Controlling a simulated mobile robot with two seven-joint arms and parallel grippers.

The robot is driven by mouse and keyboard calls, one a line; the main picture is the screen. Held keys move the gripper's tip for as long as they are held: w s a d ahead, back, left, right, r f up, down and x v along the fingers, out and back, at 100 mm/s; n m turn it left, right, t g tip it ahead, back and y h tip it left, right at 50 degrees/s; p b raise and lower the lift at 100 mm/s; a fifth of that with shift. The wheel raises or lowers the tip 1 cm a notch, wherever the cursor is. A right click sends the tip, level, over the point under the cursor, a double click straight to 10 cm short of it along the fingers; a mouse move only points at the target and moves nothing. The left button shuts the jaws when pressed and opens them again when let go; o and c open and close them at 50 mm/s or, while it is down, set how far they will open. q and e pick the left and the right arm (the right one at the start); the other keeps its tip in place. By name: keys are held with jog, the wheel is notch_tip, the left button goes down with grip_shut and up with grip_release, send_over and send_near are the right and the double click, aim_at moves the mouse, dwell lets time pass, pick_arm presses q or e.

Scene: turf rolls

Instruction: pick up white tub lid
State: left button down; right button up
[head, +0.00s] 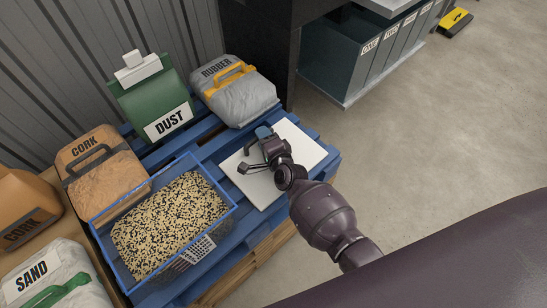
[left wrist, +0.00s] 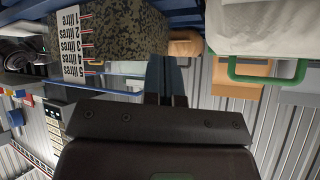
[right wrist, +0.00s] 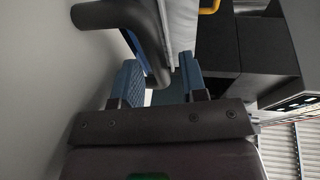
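The white tub lid (head: 293,142) is a flat white square lying on the blue pallet in the head view. A dark grey handle on it partly shows beside my gripper. My right gripper (head: 264,134) is low over the lid. In the right wrist view, its blue fingers (right wrist: 160,85) are apart, with the curved dark handle (right wrist: 150,40) reaching between their tips; gaps show beside it. The lid's pale surface (right wrist: 45,60) fills the left there. My left gripper (left wrist: 166,75) is out of the head view; its fingers look closed together with nothing visible between them.
A blue crate of speckled granules (head: 128,272) stands left of the lid. A green DUST container (head: 150,98) and a grey RUBBER bag (head: 238,95) stand behind. CORK (head: 98,165) and SAND (head: 55,275) bags are at left.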

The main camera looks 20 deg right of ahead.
grip_shut()
pick_arm(q)
jog(key=shift+s+a+f, duration=0.15)
jog(key=shift+s+f, duration=0.2)
jog(key=shift+s, duration=0.2)
